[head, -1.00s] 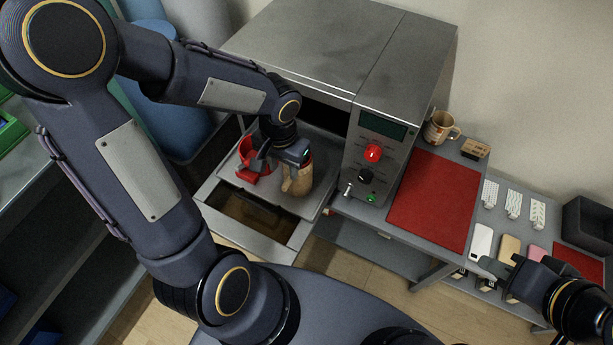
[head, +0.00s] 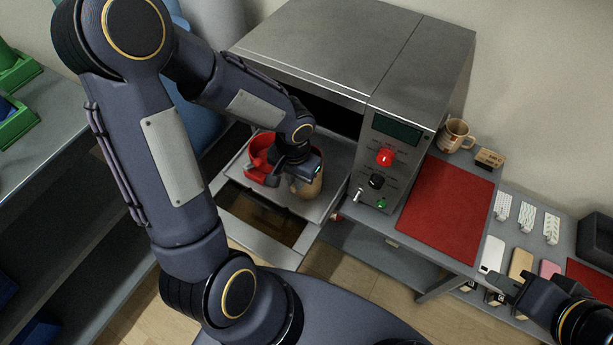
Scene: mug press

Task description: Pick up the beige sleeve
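The beige sleeve (head: 311,187) is a tan, rounded upright piece on the pulled-out metal tray (head: 331,172) of the press. My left gripper (head: 289,176) is down at it from above and hides its upper left part. The gripper's fingers are dark and overlap, so I cannot tell whether they are closed on the sleeve. A red, curved open piece (head: 258,157) stands on the tray just left of the gripper. My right gripper (head: 509,293) is at the lower right, apart from the sleeve; its fingers look spread and empty.
The grey press (head: 355,45) stands behind the tray, its control panel to the right. A red mat (head: 447,207), a patterned mug (head: 455,136) and a small brown block (head: 489,158) are on the side table. Flat white, tan and pink pieces lie near my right gripper.

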